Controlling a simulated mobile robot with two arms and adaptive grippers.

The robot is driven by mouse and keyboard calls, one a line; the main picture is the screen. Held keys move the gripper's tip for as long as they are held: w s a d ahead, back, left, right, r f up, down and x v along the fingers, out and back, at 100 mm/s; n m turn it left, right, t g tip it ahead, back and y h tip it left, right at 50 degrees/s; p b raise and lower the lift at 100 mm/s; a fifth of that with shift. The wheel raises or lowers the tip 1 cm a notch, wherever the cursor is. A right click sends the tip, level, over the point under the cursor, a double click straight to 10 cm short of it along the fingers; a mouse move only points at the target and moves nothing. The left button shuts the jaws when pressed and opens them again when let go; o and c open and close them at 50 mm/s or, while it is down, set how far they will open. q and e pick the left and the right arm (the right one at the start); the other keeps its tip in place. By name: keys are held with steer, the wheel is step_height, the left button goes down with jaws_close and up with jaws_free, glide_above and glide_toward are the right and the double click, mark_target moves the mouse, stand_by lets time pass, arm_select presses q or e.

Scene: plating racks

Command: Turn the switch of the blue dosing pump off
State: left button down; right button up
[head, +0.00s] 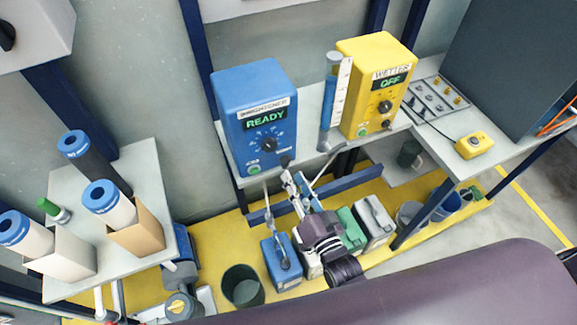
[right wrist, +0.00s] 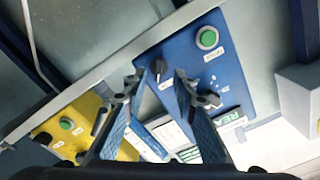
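The blue dosing pump (head: 229,105) is an upright blue box on the back shelf, with a green READY display and a round dial. Its dark switch (head: 286,160) is at the lower right of its front, with a green button at the lower left. My right gripper (head: 293,177) is just below and in front of the switch. In the right wrist view, the black switch (right wrist: 161,72) shows between the two fingertips of my open right gripper (right wrist: 158,79); I cannot tell whether they touch it. The green button (right wrist: 207,39) is clear. My left gripper is not in view.
Several canisters stand on the yellow floor below, near a dark bucket (head: 242,287). A side table (head: 160,207) with blue-capped cylinders is at left.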

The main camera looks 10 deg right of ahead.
mark_target(287, 166)
steer(key=w, duration=0.3)
steer(key=shift+w+a, duration=0.3)
steer(key=shift+w, duration=0.3)
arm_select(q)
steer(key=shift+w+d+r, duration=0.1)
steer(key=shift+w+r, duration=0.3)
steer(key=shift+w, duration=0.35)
arm_select(e)
steer(key=shift+c, duration=0.4)
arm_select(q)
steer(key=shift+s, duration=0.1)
arm_select(e)
steer(key=shift+f, duration=0.1)
jaws_close()
